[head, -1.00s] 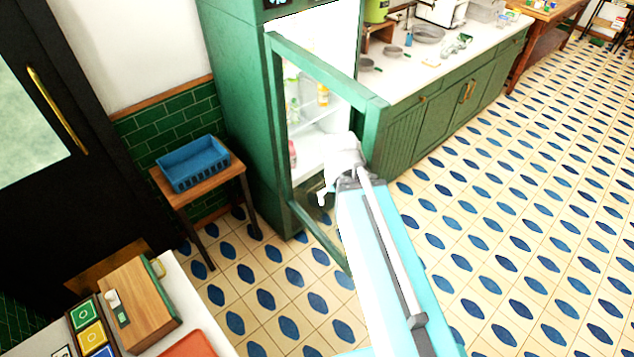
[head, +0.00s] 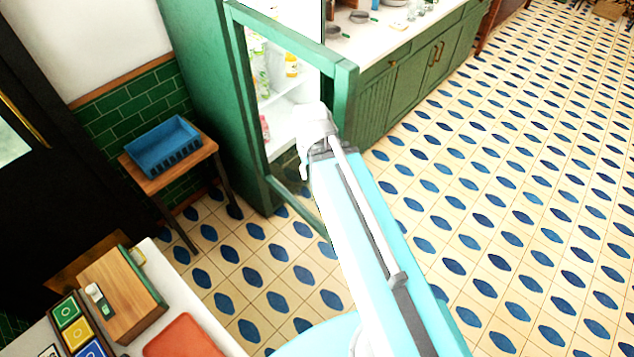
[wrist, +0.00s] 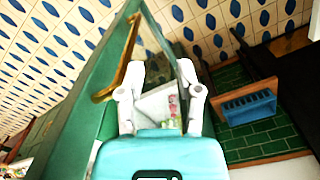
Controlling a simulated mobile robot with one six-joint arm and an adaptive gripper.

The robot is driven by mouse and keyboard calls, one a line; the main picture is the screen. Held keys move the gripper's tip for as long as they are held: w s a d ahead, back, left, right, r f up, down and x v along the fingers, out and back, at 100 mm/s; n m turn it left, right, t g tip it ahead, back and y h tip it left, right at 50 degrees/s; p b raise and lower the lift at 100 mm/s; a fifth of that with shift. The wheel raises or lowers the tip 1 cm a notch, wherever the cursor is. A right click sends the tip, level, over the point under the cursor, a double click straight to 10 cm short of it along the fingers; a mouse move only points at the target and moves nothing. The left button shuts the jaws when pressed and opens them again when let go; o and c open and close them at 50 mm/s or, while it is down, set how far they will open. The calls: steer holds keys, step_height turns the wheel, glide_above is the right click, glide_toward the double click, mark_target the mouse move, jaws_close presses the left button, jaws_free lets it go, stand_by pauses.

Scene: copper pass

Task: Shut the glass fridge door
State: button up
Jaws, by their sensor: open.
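The glass fridge door (head: 343,95) has a green frame and stands open, swung out from the green fridge (head: 203,75). Lit shelves with bottles show through it. My gripper (head: 306,165) is at the door in the head view, overlapping the glass. In the wrist view my gripper (wrist: 160,84) has its two fingers spread with nothing held between them. A brass handle (wrist: 128,55) on the green door frame (wrist: 88,105) lies right beside the left finger. I cannot tell whether they touch.
A blue crate (head: 163,147) sits on a small wooden table (head: 200,153) left of the fridge. A counter with a wooden box (head: 120,295) and a red tray (head: 184,338) is at the lower left. A green cabinet (head: 400,85) stands right of the fridge. Tiled floor is clear at right.

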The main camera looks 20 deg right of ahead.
step_height(320, 180, down, 3)
steer(key=b, duration=0.2)
steer(key=shift+f+b, duration=0.2)
steer(key=shift+b, duration=0.1)
steer(key=c, duration=0.4)
step_height(320, 180, down, 6)
steer(key=b, duration=0.6)
steer(key=shift+f, duration=0.15)
jaws_close()
